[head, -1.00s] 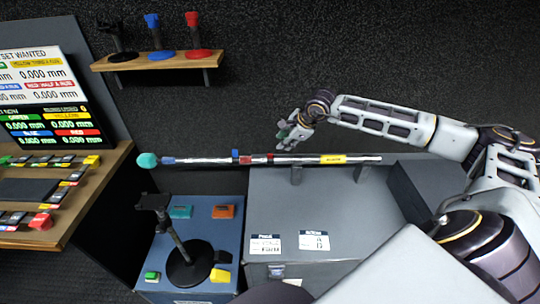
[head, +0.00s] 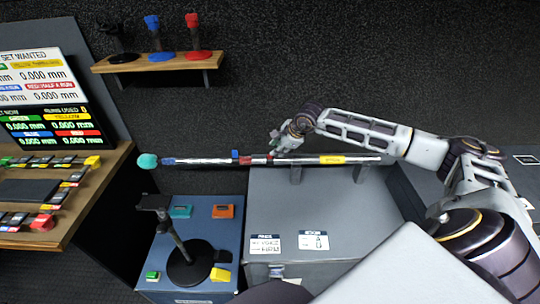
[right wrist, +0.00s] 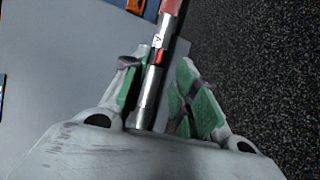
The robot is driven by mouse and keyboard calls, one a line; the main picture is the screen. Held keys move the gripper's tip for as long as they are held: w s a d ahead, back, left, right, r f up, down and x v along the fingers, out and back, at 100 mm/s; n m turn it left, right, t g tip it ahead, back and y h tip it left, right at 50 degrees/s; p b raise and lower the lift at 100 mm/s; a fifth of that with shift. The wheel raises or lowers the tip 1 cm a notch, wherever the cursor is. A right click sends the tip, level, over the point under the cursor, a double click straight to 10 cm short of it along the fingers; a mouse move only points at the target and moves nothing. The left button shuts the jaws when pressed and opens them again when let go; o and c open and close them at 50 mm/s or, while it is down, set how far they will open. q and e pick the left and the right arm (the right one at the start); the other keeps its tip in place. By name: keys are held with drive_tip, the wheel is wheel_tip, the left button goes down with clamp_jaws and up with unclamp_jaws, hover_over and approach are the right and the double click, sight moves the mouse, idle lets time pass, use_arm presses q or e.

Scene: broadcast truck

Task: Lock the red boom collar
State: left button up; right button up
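The boom pole (head: 210,161) lies level across the middle of the head view, with a teal tip at its left end. The red boom collar (head: 269,157) is a small dark band with a red lever; it shows large in the right wrist view (right wrist: 158,57). My right gripper (head: 277,147) is at the pole by the red collar. In the right wrist view its green-padded fingers (right wrist: 158,75) are apart, one on each side of the pole near the collar, with visible gaps. It partly hides the pole in the head view. My left gripper is not in view.
A blue collar (head: 235,154) sits left of the red one, and a yellow label (head: 333,160) to the right. The pole rests on supports above a grey case (head: 350,215). A blue box (head: 215,275) carries a black stand (head: 186,262). A shelf (head: 150,65) hangs behind.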

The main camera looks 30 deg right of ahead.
drive_tip(key=shift+p+x, duration=0.65)
drive_tip(key=shift+x, duration=3.45)
drive_tip(key=shift+c, duration=0.4)
clamp_jaws()
